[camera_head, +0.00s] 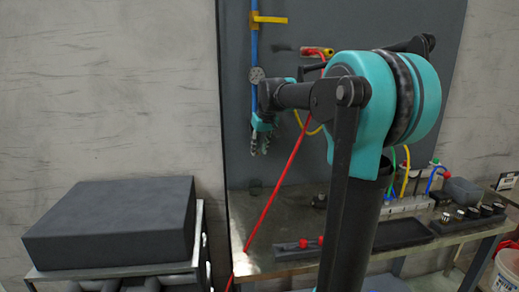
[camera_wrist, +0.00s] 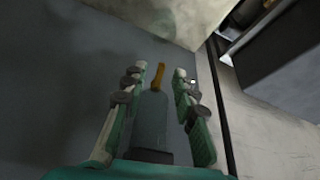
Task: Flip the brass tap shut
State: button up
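A yellow, brass-coloured lever (camera_head: 268,19) sticks out sideways from the blue pipe (camera_head: 254,45) high on the grey panel. In the wrist view a short brass-coloured piece (camera_wrist: 158,76) stands between my fingertips, at the end of a blue-grey body; I cannot tell whether it is the same lever. My gripper (camera_head: 261,145) points down in front of the panel, well below the upper lever. In the wrist view my gripper (camera_wrist: 160,76) has its fingers apart, one on each side of the brass-coloured piece, with no clear contact. My arm hides part of the panel.
A red-and-yellow valve (camera_head: 318,52) sits on the panel to the right. A red hose (camera_head: 276,195) runs down past the bench. The metal bench (camera_head: 260,235) holds red-handled items (camera_head: 303,243), a dark tray (camera_head: 402,234) and several fittings. A dark block (camera_head: 110,222) stands left.

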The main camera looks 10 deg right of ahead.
jog(key=shift+c, duration=0.2)
grip_shut()
jog(key=shift+a+m+h, duration=0.25)
jog(key=shift+a+m, duration=0.05)
jog(key=shift+m, duration=0.4)
jog(key=shift+a+m+h, duration=0.25)
jog(key=shift+m, duration=0.45)
jog(key=shift+o, duration=0.2)
grip_release()
jog(key=v, duration=1.2)
jog(key=shift+s, duration=0.2)
